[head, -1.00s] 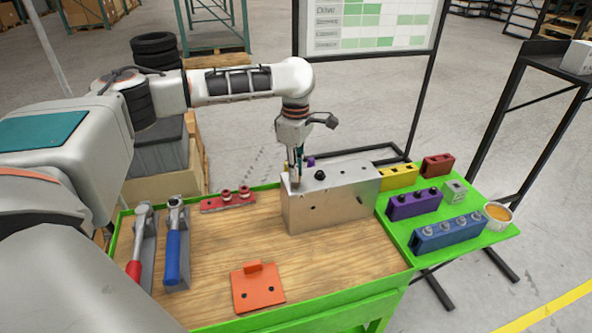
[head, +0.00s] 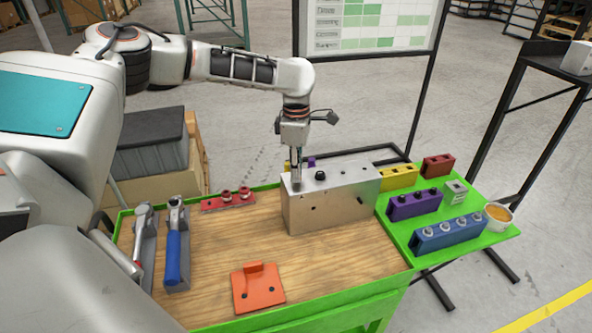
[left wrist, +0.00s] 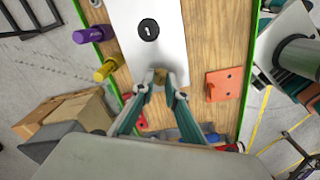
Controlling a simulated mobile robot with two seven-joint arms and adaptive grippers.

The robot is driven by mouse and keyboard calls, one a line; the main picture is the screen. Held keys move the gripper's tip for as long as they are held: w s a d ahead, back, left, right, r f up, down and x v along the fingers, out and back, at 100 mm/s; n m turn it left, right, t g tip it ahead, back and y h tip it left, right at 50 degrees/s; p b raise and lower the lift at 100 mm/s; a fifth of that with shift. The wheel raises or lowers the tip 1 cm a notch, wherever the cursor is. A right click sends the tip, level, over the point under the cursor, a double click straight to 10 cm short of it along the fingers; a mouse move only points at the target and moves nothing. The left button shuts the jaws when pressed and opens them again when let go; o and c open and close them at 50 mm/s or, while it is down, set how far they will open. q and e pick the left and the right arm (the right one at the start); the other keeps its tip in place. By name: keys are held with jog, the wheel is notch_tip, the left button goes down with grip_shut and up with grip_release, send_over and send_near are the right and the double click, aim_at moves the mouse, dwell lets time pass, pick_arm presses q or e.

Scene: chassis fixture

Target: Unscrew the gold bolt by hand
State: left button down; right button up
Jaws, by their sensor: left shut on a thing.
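The metal chassis block (head: 335,205) stands on the wooden table, with a black bolt (head: 320,175) in its top face; the block also shows in the left wrist view (left wrist: 165,52). My left gripper (head: 297,180) points straight down at the left end of the block's top. In the left wrist view its fingers (left wrist: 160,80) are shut on the small gold bolt (left wrist: 160,76) at the block's edge. The fingers cover most of the bolt. My right gripper is not in view.
A blue-handled tool (head: 174,250) and a red-handled tool (head: 142,240) lie in grey holders at the left. An orange bracket (head: 258,290) lies in front. Purple (head: 414,204), blue (head: 450,233), yellow (head: 398,177) and red (head: 438,166) blocks and a cup (head: 498,216) stand on the green shelf at right.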

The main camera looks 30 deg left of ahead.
pick_arm(q)
jog(key=shift+s+d+f+n, duration=0.15)
jog(key=shift+s+f+n, duration=0.15)
jog(key=shift+n, duration=0.1)
jog(key=c, duration=2)
grip_release()
jog(key=shift+r, duration=0.1)
jog(key=shift+o, duration=0.2)
jog(key=shift+w, duration=0.2)
jog(key=shift+r, duration=0.2)
jog(key=shift+w+r, duration=0.1)
jog(key=shift+r, duration=1.05)
